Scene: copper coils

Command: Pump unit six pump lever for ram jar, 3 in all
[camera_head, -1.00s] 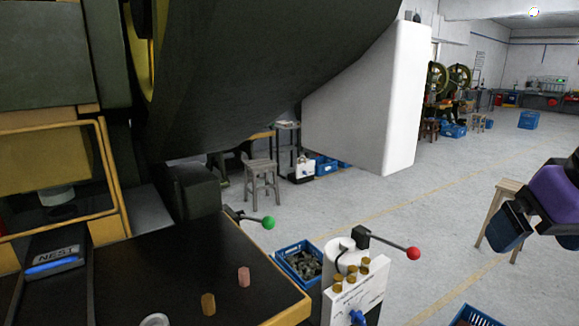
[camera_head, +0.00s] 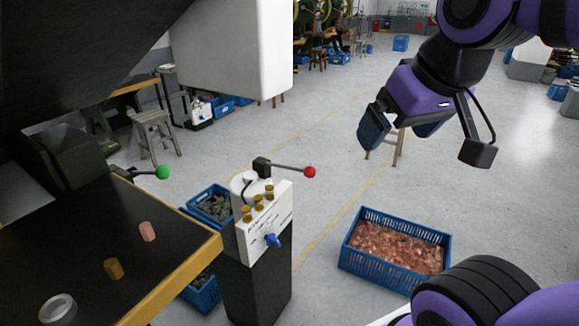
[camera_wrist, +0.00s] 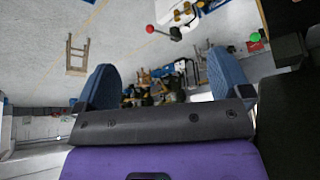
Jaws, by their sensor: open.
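The pump unit (camera_head: 266,227) is a white sloped panel with a blue knob and brass caps on a dark pedestal. A white round jar (camera_head: 243,188), partly hidden, stands behind the panel. The pump lever (camera_head: 290,168) runs right from a black block at its top and ends in a red ball (camera_head: 310,172). In the wrist view, upside down, the red ball (camera_wrist: 175,33) shows near the top. My gripper (camera_head: 402,132) is open and empty, in the air to the right of the lever and apart from it. Its two blue fingers (camera_wrist: 163,75) also show in the wrist view.
A dark bench (camera_head: 80,245) at left holds two small cylinders and a ring. A green-ball lever (camera_head: 162,172) projects beside it. Blue crates, one with copper pieces (camera_head: 395,247), stand around the unit. A stool (camera_head: 155,135) stands behind. Open floor lies between unit and copper crate.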

